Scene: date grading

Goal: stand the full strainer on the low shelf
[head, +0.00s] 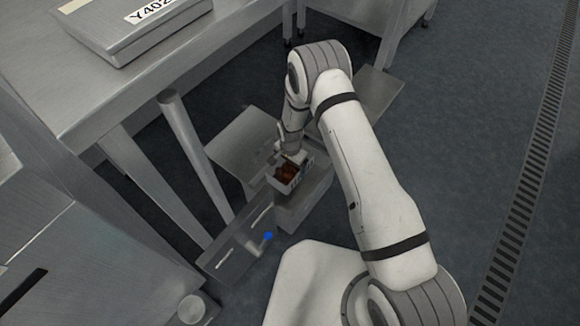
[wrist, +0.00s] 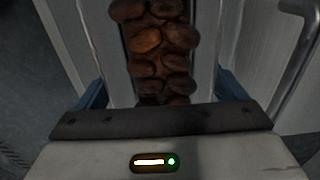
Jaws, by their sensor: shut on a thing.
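The strainer (head: 284,187) is a small pale container filled with brown dates, seen low in the middle of the head view. In the wrist view the dates (wrist: 163,45) lie between the strainer's pale walls. My gripper (head: 293,158) reaches down to the strainer and is shut on it. Its blue fingers show on either side of the strainer in the wrist view. A low grey metal surface (head: 238,139), which looks like the low shelf, lies left of and behind the strainer. I cannot tell whether the strainer's underside touches anything.
A grey block-like body (head: 308,203) is right beside and below the strainer. A valve-like handle with a blue tip (head: 267,236) sits nearer. A metal table (head: 120,95) with a labelled box (head: 125,28) overhangs at left. Open floor (head: 480,110) lies right, with a drain grate.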

